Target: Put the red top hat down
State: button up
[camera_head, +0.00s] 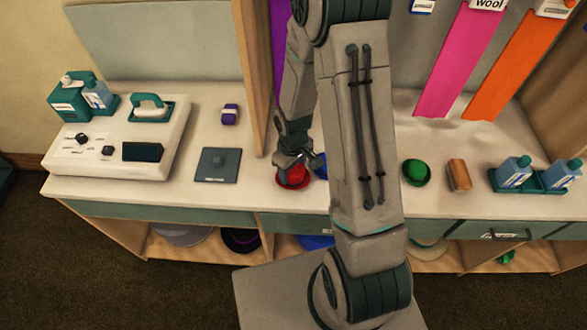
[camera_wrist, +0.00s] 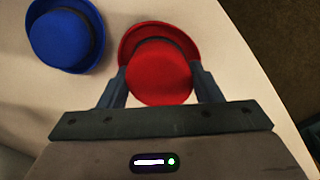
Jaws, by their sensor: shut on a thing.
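The red top hat (camera_wrist: 158,72) is between the two fingers of my gripper (camera_wrist: 160,88) in the wrist view, with its crown toward the gripper and its brim beyond. In the head view the red hat (camera_head: 292,176) is at the counter's front part, under my gripper (camera_head: 292,160), which is shut on it. I cannot tell whether the brim touches the counter (camera_head: 240,189). A blue hat (camera_wrist: 66,36) sits beside it, apart from it; in the head view it is mostly hidden behind my arm.
A dark square plate (camera_head: 212,164) lies left of the red hat. A white console (camera_head: 120,142) stands further left. A green hat (camera_head: 416,172), a brush (camera_head: 459,175) and bottles in a teal tray (camera_head: 535,182) are to the right. Hats fill shelves below.

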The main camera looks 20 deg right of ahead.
jog(key=shift+f, duration=0.5)
jog(key=shift+f, duration=0.2)
jog(key=o, duration=0.9)
jog(key=shift+o, duration=0.2)
jog(key=shift+r, duration=0.1)
